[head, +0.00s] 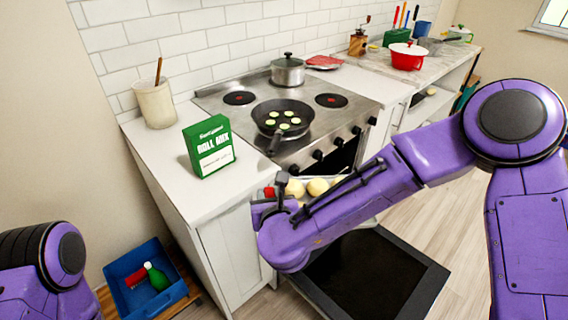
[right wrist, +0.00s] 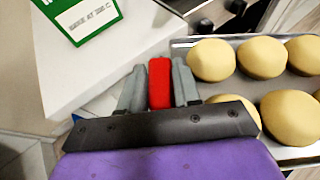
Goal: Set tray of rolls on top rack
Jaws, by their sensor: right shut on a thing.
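The metal tray (right wrist: 238,88) carries several pale round rolls (right wrist: 262,57). In the head view the rolls (head: 317,187) show just in front of the oven, partly behind my right arm. My right gripper (right wrist: 159,84) is shut on a red grip (right wrist: 159,82) at the tray's left side. In the head view my right gripper (head: 270,194) is at the counter's front corner, beside the tray. The oven (head: 343,154) is open, with its dark door (head: 372,272) lowered. Its racks are mostly hidden. My left gripper is out of view.
A green roll mix box (head: 209,147) stands near the counter edge (head: 200,205), close to my right gripper. A frying pan (head: 282,120) and a pot (head: 288,71) are on the stove. A blue bin (head: 140,283) stands low at left.

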